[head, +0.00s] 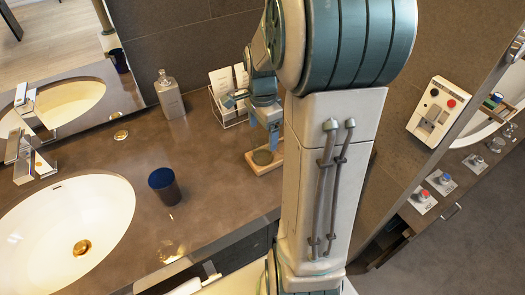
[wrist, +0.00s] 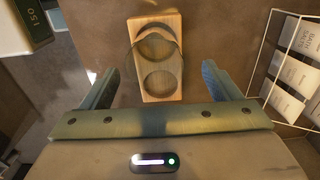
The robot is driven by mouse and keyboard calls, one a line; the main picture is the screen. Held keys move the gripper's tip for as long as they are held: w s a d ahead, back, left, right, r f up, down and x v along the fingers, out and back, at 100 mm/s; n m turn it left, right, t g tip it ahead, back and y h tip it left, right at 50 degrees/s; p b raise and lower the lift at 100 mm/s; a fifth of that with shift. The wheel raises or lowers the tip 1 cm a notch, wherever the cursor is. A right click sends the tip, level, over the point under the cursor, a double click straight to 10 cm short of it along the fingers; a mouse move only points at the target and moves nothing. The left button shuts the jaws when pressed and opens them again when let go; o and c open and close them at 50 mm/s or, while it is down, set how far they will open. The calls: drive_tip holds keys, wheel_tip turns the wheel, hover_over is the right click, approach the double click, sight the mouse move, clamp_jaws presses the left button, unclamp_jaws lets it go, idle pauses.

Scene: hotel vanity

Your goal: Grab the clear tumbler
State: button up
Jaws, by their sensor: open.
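The clear tumbler (wrist: 157,45) shows only as a faint transparent outline over the upper recess of a wooden two-recess holder (wrist: 175,65) in the wrist view. The lower recess looks empty. In the head view the wooden holder (head: 256,168) lies on the counter, and the tumbler (head: 263,157) is hard to make out on it. My gripper (wrist: 158,76) is open and empty, with its fingers apart on either side of the holder's line in the wrist view. In the head view my gripper (head: 268,122) hangs above the holder, partly hidden by my arm.
A white wire rack (wrist: 262,65) with packets stands right of the gripper in the wrist view. A bottle (head: 170,95) stands at the back of the counter. A dark blue cup (head: 164,187) stands near the sink (head: 105,235). The counter between cup and holder is clear.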

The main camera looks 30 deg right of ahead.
sight(263, 144)
drive_tip(key=shift+s+a+f+p, duration=0.15)
drive_tip(key=shift+f+p, duration=0.1)
drive_tip(key=shift+f, duration=1.05)
drive_tip(key=shift+s+f+p, duration=0.15)
drive_tip(key=shift+f+p, duration=0.05)
drive_tip(key=shift+f, duration=1.1)
drive_tip(key=c, duration=1.2)
